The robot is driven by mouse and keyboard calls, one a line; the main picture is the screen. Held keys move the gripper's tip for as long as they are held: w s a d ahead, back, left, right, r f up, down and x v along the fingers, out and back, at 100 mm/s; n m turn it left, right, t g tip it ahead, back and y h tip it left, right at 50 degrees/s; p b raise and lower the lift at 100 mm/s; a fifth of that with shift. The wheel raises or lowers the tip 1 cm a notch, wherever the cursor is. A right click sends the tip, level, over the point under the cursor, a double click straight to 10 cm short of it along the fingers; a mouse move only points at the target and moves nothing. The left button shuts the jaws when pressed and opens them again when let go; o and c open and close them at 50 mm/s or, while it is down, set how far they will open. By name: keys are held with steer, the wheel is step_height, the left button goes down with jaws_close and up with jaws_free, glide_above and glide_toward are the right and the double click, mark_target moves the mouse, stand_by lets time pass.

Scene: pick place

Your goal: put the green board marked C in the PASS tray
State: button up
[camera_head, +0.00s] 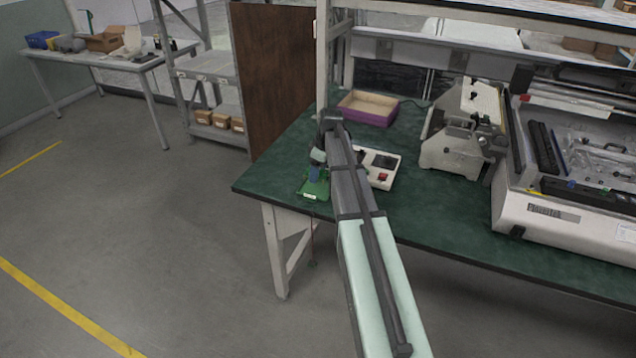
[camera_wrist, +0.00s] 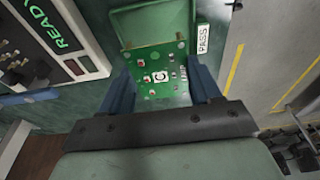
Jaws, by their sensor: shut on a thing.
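The green board marked C (camera_wrist: 160,77) is between the two blue fingers of my gripper (camera_wrist: 158,92) in the wrist view. It carries a white C mark and small red and metal parts. The green PASS tray (camera_wrist: 150,18) is just beyond the board, with a white PASS label at its side. The board overlaps the tray's near edge in this view; I cannot tell its height over the tray. In the head view my gripper (camera_head: 316,172) is at the green tray (camera_head: 316,189) near the bench's left front corner; the board cannot be clearly made out there.
A white tester (camera_head: 380,168) with a red button stands close to the right of the tray; its READY panel (camera_wrist: 60,40) shows in the wrist view. A purple bin (camera_head: 368,108) is farther back. A grey machine (camera_head: 460,145) stands right. The bench edge is close to the tray.

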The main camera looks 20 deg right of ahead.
mark_target(316, 189)
steer(key=shift+f, duration=2.5)
steer(key=shift+f, duration=0.15)
steer(key=o, duration=0.6)
steer(key=r, duration=0.4)
steer(key=s+d+r, duration=0.1)
steer(key=r, duration=0.7)
steer(key=shift+s+d+r, duration=0.1)
steer(key=shift+s+d, duration=0.25)
